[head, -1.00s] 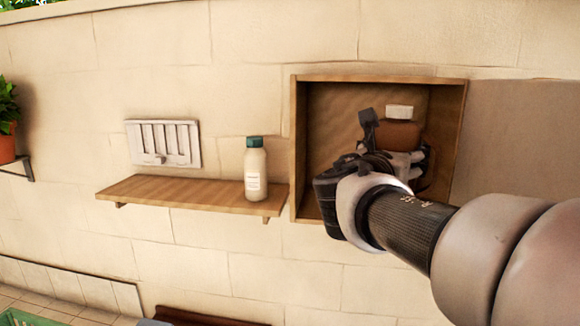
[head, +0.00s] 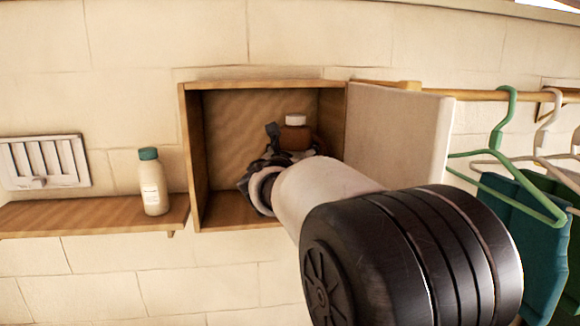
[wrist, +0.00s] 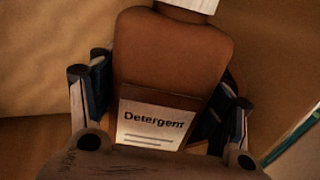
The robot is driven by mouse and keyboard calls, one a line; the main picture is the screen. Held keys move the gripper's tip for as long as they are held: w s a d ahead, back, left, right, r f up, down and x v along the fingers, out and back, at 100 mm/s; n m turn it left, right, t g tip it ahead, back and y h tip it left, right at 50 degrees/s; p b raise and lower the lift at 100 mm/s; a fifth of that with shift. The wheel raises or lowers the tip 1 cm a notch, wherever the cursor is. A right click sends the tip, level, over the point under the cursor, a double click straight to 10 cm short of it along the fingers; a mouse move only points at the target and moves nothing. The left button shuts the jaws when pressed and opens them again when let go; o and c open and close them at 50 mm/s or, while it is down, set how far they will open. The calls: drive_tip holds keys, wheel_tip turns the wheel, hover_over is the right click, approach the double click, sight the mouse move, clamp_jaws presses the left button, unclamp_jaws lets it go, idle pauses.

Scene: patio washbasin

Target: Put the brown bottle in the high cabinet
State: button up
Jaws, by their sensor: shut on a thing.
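The brown bottle (head: 296,137) has a white cap and sits inside the wooden high cabinet (head: 189,150) in the head view. In the wrist view the bottle (wrist: 172,60) shows a "Detergent" label and stands between the two fingers. My gripper (wrist: 160,112) is shut on the bottle's body. In the head view my gripper (head: 275,162) reaches into the cabinet, mostly hidden by my arm. The cabinet's pale door (head: 400,130) stands open on the right. The bottle's base is hidden, so I cannot tell whether it touches the cabinet floor.
A cream bottle with a teal cap (head: 153,183) stands on a wooden shelf (head: 80,216) left of the cabinet. A wall vent (head: 45,162) is farther left. Green and white hangers (head: 500,140) with cloths hang from a rail on the right.

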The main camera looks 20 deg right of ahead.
wheel_tip(320, 180, down, 3)
drive_tip(key=shift+r, duration=0.2)
drive_tip(key=shift+w+d+f, duration=0.1)
drive_tip(key=shift+w+f, duration=0.15)
drive_tip(key=shift+f, duration=0.25)
drive_tip(key=shift+s+f, duration=0.1)
drive_tip(key=o, duration=1.3)
drive_tip(key=shift+f, duration=0.25)
drive_tip(key=o, duration=0.5)
drive_tip(key=shift+r, duration=0.1)
